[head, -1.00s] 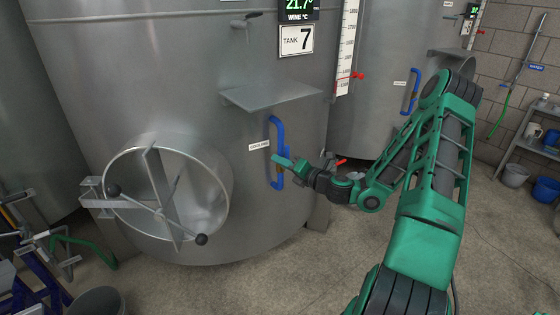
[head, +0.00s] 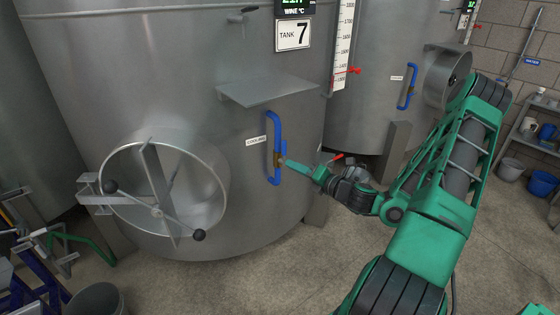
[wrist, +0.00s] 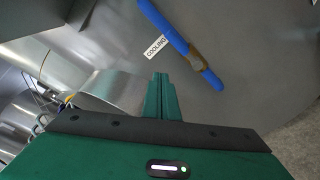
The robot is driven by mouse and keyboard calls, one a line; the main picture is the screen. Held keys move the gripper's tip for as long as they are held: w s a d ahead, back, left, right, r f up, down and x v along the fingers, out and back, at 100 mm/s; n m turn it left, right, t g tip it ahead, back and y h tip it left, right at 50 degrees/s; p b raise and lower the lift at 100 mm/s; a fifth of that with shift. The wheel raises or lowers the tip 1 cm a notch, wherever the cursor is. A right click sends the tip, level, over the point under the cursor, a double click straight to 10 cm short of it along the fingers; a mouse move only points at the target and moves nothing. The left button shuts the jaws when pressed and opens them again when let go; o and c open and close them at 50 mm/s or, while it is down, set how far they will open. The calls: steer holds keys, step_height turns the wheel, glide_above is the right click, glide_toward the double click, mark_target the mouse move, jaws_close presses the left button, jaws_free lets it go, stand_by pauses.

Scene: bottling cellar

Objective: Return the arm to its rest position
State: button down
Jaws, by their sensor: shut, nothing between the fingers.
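My green arm reaches in from the right in the head view. My gripper (head: 286,163) is shut and empty, with its fingertips close to the blue cooling handle (head: 273,135) on the front of tank 7. In the wrist view, my gripper's green fingers (wrist: 161,97) are together with nothing between them. The blue handle (wrist: 165,27) with its brown collar shows above them, apart from the fingertips in that picture. The white cooling label (wrist: 155,46) is beside the handle.
Tank 7 (head: 100,70) has a round manway door with a spoked handle (head: 158,211) at lower left. A steel shelf (head: 262,86) juts out above the blue handle. A red-handled valve (head: 337,157) is near my wrist. Shelving with buckets (head: 543,183) stands at far right. Floor is open below.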

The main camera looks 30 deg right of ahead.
steer(key=s+a+f+n+g+y, duration=0.35)
steer(key=a+n+g, duration=0.25)
steer(key=a+n, duration=0.55)
steer(key=s+f+n+g+h, duration=0.1)
steer(key=s+n+g, duration=0.4)
steer(key=s+n, duration=0.45)
steer(key=s+d+r+n+g+h, duration=0.2)
steer(key=s+d+r+n, duration=0.3)
steer(key=s, duration=0.5)
steer(key=s+d+r+n+g+h, duration=0.3)
steer(key=s+d+r+n+h, duration=0.1)
steer(key=s+r+n, duration=0.6)
steer(key=shift+s+d+n+h, duration=0.35)
steer(key=shift+s+d+n, duration=0.05)
steer(key=shift+s+n, duration=0.3)
steer(key=shift+g, duration=0.3)
